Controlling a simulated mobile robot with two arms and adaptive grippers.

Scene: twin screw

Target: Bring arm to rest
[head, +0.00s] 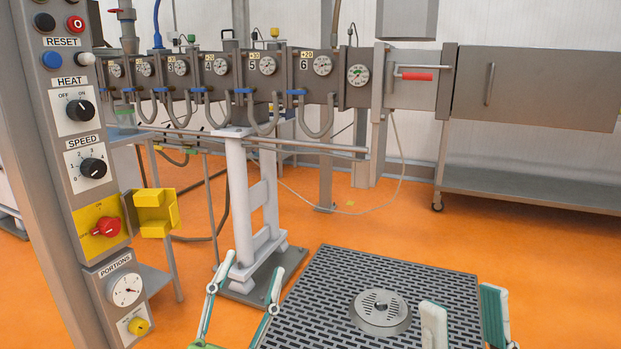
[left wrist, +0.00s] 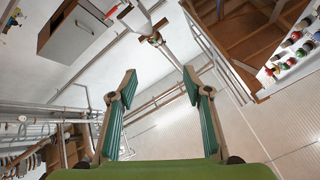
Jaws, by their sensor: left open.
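My left gripper (head: 252,275) is at the lower middle of the head view, its two green-and-white fingers spread apart with nothing between them. In the left wrist view the same gripper (left wrist: 160,80) shows both green pads wide apart and empty. It is pointed up toward the wall and machine parts. My right gripper (head: 463,312) is at the lower right of the head view, over the grated platform. Its two pale fingers stand well apart, and I see nothing held between them. The lower parts of both grippers are cut off by the head view's bottom edge.
A control panel (head: 66,144) with knobs stands close at the left. The extruder barrel (head: 205,72) with several gauges runs across the back. A grated platform (head: 345,270) bears a round metal disc (head: 380,312). Orange floor (head: 400,225) is open behind it.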

